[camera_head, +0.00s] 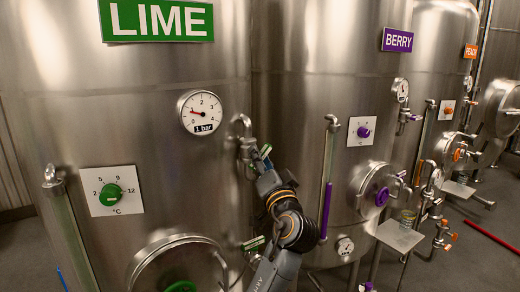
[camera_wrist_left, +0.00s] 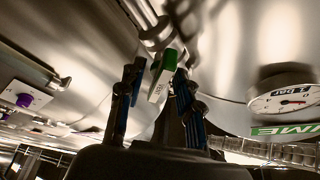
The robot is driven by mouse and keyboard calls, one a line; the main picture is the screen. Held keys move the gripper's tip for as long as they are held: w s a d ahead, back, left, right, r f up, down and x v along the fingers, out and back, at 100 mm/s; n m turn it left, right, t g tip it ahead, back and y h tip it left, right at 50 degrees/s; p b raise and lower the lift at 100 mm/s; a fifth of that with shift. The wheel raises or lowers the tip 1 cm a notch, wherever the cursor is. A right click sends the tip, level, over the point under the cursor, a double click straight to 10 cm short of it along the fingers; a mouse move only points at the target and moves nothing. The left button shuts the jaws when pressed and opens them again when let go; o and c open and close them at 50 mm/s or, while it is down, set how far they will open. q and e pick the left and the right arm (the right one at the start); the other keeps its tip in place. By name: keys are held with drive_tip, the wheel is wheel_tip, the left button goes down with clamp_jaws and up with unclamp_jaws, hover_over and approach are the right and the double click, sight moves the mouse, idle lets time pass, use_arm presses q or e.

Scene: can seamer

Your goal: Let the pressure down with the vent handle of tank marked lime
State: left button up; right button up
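The lime tank (camera_head: 140,75) fills the left of the head view under a green LIME sign (camera_head: 157,20). Its pressure gauge (camera_head: 202,112) is labelled "1 bar", and the red needle points left, between 0 and 1. A green-tipped vent handle (camera_head: 265,152) hangs on the pipe fitting at the tank's right side. My left gripper (camera_head: 264,163) is right at this handle. In the left wrist view its blue fingers (camera_wrist_left: 156,85) stand apart, one on each side of the handle (camera_wrist_left: 168,60). I cannot tell whether either finger touches it. My right gripper is not in view.
The berry tank (camera_head: 310,70) stands close on the right, with a purple sight tube (camera_head: 326,205) and round hatch (camera_head: 374,190). A green temperature knob (camera_head: 111,195) and a lower hatch (camera_head: 165,265) are on the lime tank. Pipework surrounds the left gripper.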

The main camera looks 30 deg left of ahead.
use_arm(q)
drive_tip(key=shift+w+a, duration=0.2)
drive_tip(key=shift+a, duration=0.15)
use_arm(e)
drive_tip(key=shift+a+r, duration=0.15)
use_arm(q)
clamp_jaws()
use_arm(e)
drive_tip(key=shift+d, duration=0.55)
